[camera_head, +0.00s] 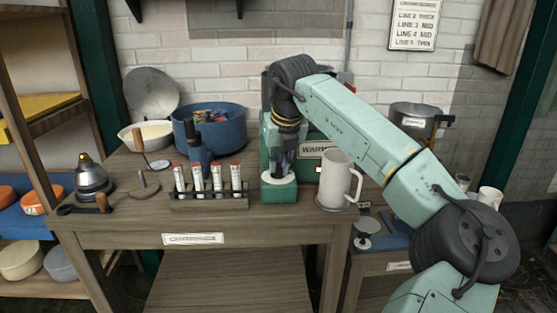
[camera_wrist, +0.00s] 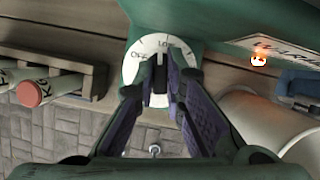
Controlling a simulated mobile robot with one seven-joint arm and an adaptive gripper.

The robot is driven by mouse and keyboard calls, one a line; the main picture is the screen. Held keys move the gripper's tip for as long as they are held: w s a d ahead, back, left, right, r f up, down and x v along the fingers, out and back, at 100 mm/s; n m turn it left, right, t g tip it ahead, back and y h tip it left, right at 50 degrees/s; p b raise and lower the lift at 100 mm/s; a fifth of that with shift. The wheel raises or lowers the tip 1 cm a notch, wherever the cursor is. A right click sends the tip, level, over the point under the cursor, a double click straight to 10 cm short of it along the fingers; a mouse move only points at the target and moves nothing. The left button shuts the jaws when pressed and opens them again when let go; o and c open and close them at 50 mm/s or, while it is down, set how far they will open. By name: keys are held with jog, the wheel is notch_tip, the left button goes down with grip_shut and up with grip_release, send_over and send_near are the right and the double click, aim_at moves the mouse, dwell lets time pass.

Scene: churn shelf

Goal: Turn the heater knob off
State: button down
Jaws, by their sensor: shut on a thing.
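The green heater (camera_head: 280,195) stands at the right part of the wooden bench, with a white dial on its front. In the wrist view the white dial (camera_wrist: 143,47) shows lettering that looks like "OFF" at left and "LO" at top. The dark knob (camera_wrist: 159,78) is a narrow upright bar on the dial, its upper end near "LO". My gripper (camera_wrist: 161,68) has its two fingers on either side of the knob, shut on it. In the head view my gripper (camera_head: 283,168) points down at the dial and hides the knob.
A pale mug (camera_head: 335,180) stands close to the right of the heater. A rack (camera_head: 208,201) of red-capped tubes stands close to the left. A blue pot (camera_head: 222,130), a white bowl (camera_head: 147,138) and a metal kettle-like vessel (camera_head: 92,178) are farther left.

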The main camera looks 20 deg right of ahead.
jog(key=n+y+p, duration=0.1)
jog(key=n+p, duration=0.1)
jog(key=n, duration=0.2)
jog(key=shift+y, duration=0.4)
jog(key=shift+d+n+g+y+p, duration=0.1)
jog(key=shift+n+g+y+p, duration=0.3)
jog(key=shift+n+p, duration=0.8)
jog(key=shift+f, duration=0.1)
jog(key=c, duration=1.7)
grip_release()
jog(key=shift+w, duration=0.1)
jog(key=shift+o, duration=0.2)
jog(key=v, duration=1.2)
